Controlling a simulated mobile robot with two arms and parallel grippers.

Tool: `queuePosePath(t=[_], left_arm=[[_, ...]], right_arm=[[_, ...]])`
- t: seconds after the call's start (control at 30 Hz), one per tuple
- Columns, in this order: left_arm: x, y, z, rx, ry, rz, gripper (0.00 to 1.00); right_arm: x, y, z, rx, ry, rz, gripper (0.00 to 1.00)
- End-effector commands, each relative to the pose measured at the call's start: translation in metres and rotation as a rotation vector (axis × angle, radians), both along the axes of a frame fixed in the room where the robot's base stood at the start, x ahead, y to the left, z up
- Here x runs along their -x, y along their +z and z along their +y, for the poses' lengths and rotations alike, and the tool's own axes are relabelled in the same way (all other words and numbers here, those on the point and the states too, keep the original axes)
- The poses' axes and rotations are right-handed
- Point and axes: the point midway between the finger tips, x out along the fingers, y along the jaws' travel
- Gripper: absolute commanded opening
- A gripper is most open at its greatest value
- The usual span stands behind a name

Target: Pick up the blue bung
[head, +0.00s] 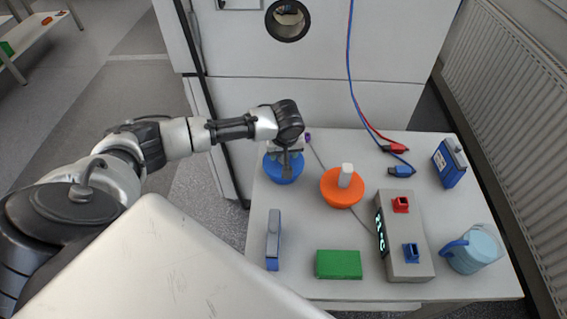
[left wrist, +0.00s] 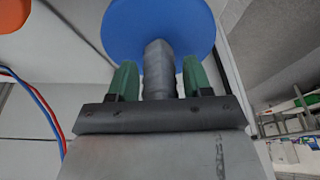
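The blue bung (head: 279,174) is a round blue disc with a grey upright handle, at the table's back left in the head view. In the left wrist view its disc (left wrist: 160,22) fills the top middle and its grey handle (left wrist: 158,68) points toward the gripper. My left gripper (head: 288,152) is right over the bung. In the left wrist view its two green fingers (left wrist: 160,78) stand on either side of the handle, with a narrow gap on each side, so it is open around the handle. My right gripper is not in view.
An orange bung (head: 342,188) with a white handle stands just right. A white cabinet (head: 345,105) stands behind.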

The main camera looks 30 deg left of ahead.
Motion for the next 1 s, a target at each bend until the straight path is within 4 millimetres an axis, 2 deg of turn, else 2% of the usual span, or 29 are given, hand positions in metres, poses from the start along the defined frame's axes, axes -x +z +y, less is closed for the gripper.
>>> queuePosePath(t=[0.03,0.3,0.67,0.77,1.0], left_arm=[[0.000,0.000,0.000,0.000,0.000,0.000,0.42],[0.000,0.000,0.000,0.000,0.000,0.000,0.01],[-0.001,0.007,0.000,0.002,0.000,-0.005,0.00],[-0.002,0.021,0.000,0.002,-0.001,-0.006,0.00],[-0.002,0.068,0.000,0.002,-0.001,-0.007,0.00]], right_arm=[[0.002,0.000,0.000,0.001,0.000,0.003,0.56],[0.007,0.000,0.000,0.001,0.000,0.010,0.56],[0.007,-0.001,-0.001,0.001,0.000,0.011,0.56],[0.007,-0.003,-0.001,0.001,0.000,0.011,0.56],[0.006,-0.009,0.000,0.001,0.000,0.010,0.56]])
